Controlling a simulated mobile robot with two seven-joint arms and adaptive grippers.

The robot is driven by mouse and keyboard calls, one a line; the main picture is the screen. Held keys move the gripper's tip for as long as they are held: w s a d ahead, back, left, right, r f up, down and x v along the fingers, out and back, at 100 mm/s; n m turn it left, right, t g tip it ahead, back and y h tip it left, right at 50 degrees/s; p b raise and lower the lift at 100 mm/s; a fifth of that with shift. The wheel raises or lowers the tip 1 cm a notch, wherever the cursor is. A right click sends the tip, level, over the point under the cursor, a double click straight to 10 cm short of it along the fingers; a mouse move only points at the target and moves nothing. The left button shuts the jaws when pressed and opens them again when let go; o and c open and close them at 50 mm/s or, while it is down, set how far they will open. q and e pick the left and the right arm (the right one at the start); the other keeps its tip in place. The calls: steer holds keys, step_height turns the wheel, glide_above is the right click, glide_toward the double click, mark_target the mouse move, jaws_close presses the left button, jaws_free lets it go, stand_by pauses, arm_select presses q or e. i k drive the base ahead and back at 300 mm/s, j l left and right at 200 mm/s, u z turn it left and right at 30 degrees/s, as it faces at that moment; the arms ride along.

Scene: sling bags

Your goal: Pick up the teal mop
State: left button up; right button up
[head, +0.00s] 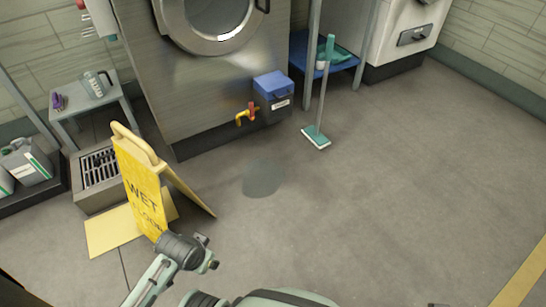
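The teal mop (316,138) stands upright, leaning slightly, in front of the blue-shelved rack. Its flat teal head with a pale edge rests on the floor, and its thin handle rises to a teal grip beside a rack post. My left gripper (209,257) is low in the view, in front of the yellow sign and well apart from the mop. It is small and seen at an angle, so its finger opening is unclear.
A yellow wet-floor sign (140,184) stands at left near my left arm. A wet patch (263,179) lies mid-floor. A blue-lidded box (273,92) and yellow-red valve (246,114) project from the steel machine (200,95). The floor at right is clear.

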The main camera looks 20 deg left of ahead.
mark_target(312, 132)
steer(key=i+l, duration=0.1)
steer(key=i, duration=1.45)
steer(key=l+z, duration=0.05)
